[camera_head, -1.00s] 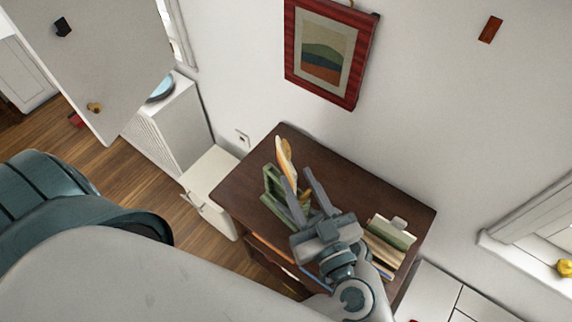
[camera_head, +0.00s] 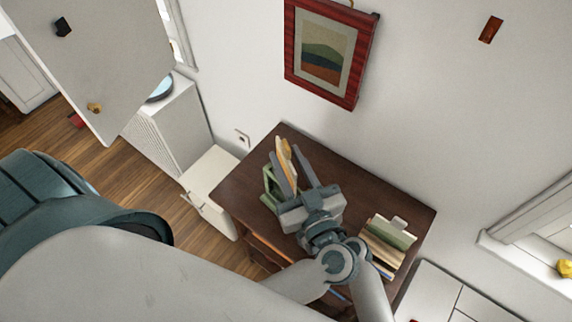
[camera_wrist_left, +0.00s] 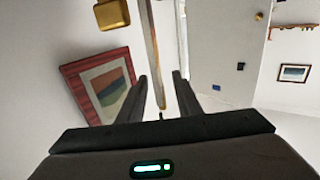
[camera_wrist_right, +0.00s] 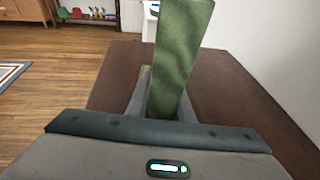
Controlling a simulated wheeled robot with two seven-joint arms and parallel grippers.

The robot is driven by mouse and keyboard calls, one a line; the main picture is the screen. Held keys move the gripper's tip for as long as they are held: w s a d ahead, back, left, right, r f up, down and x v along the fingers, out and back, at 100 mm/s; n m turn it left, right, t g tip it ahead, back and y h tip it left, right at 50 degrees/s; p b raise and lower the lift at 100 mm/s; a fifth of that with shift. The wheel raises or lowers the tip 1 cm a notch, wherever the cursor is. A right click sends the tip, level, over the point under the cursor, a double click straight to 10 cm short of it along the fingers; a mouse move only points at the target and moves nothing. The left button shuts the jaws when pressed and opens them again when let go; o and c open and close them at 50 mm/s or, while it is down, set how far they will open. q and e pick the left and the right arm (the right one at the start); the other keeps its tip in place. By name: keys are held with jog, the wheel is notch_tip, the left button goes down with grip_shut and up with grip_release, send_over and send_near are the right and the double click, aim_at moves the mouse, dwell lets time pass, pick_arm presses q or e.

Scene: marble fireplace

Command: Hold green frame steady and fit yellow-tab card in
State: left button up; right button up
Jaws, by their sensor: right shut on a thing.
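The dark desk (camera_head: 345,185) has free room in its middle and back. A group of books or files (camera_head: 388,245) stands at its right end. A white cabinet (camera_head: 210,180) is left of it. A red-framed picture (camera_head: 330,55) hangs on the wall behind.

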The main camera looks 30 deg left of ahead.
aim_at(279, 141)
pick_arm(q)
jog(key=shift+w+a, duration=0.15)
jog(key=shift+x, duration=2.5)
jog(key=shift+r, duration=0.15)
jog(key=shift+c, duration=0.3)
grip_shut()
